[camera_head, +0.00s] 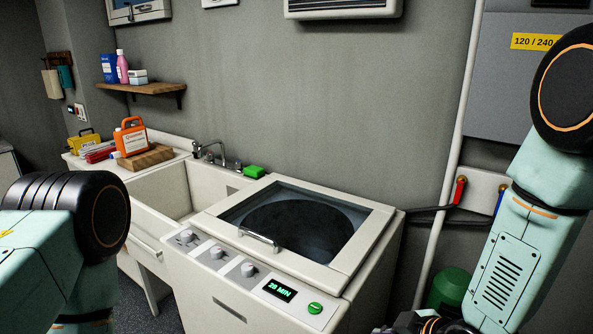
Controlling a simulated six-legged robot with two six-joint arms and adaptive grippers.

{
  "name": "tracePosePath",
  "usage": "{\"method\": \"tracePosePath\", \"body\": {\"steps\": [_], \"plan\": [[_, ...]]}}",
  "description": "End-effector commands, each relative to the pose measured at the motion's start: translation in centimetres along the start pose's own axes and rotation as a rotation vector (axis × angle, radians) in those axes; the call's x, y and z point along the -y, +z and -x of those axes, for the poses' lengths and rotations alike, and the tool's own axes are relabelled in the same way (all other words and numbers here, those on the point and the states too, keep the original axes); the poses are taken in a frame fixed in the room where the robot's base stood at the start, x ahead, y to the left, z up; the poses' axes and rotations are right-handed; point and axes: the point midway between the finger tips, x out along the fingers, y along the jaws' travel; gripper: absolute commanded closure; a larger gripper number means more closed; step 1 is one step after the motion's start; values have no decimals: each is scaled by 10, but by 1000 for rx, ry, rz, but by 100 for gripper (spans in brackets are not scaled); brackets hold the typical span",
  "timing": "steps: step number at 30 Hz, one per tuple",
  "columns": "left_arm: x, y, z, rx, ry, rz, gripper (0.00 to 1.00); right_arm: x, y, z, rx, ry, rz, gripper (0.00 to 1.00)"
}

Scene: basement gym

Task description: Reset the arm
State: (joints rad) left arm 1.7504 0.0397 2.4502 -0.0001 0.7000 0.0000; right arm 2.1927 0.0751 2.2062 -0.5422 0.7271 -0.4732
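My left arm (65,240) comes in at the lower left, with black joints and pale green links. My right arm (530,235) fills the right side and bends down to the bottom edge.
A sink (155,200) stands left of the washer, with an orange jug (131,138) on its ledge. A green sponge (254,171) lies by the tap. A wooden shelf (155,88) holds bottles. Red and blue valves and a green container (449,287) are at the right.

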Motion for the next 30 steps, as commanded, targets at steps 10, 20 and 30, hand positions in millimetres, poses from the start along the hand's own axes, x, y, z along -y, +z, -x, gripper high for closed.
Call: {"method": "tracePosePath", "body": {"steps": [10,20,30], "plan": [[0,0,-60,0,0,1,45,78,136,-29,275,36,-571,100],[1,0,-132,1,0,0,45,181,278,-38,595,100,-911,100],[1,0,-176,0,0,0,45,245,347,-44,753,62,-935,100]]}}
